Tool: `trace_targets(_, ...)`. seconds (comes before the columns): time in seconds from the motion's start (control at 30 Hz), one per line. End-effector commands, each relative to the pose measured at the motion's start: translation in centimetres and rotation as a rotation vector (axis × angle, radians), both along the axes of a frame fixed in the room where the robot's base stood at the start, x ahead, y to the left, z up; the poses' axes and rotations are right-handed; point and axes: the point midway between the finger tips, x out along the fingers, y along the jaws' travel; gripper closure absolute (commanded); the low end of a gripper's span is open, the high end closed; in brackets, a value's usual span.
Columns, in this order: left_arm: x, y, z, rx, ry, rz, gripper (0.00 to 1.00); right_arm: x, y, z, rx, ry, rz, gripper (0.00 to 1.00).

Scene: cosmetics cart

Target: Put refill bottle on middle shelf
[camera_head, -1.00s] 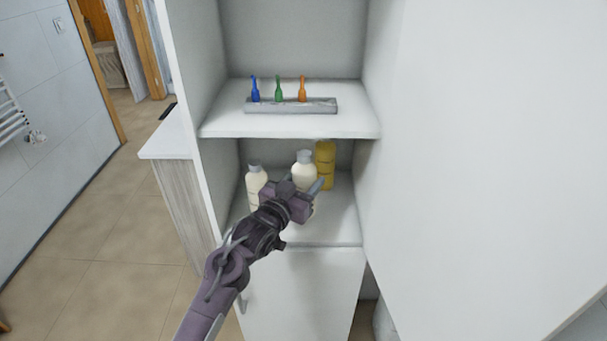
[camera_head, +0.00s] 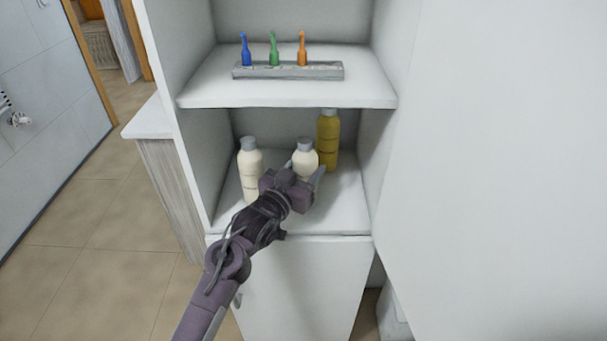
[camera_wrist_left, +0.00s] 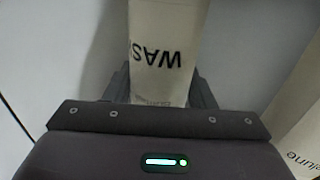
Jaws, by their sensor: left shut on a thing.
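A cream bottle with a grey cap (camera_head: 305,157) stands upright on the lower open shelf (camera_head: 338,212) of the white cabinet. My left gripper (camera_head: 303,173) reaches in from the front and is shut on this bottle. The left wrist view shows the bottle (camera_wrist_left: 163,50) between the fingers, with the upside-down letters "WAS" on it. The gripper hides its lower part in the head view, so I cannot tell whether its base touches the shelf. My right gripper is not in view.
Another cream bottle (camera_head: 249,168) stands to the left on the same shelf. A yellow bottle (camera_head: 328,138) stands behind and to the right. The shelf above (camera_head: 290,93) carries a grey rack (camera_head: 288,71) with blue, green and orange small bottles. White side walls bound the shelves.

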Motion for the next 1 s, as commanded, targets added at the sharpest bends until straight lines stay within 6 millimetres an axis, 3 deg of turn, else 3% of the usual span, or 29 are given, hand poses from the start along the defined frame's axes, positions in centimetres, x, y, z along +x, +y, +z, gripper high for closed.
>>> trace_targets(0.2,-0.2,-0.1,0.1,-0.002,-0.006,-0.001,0.82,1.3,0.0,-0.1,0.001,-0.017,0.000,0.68)
trace_targets(0.23,-0.2,-0.1,0.0,0.000,-0.002,-0.001,0.49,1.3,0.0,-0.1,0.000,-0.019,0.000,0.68)
trace_targets(0.4,-0.2,-0.1,0.0,-0.001,-0.003,-0.001,0.28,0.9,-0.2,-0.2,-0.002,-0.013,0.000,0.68)
trace_targets(0.77,-0.7,0.2,-0.1,-0.001,-0.003,-0.001,0.28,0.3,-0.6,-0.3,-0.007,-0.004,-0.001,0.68)
trace_targets(1.0,-4.4,2.3,-0.4,0.002,-0.001,-0.001,0.28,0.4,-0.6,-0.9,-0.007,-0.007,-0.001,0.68)
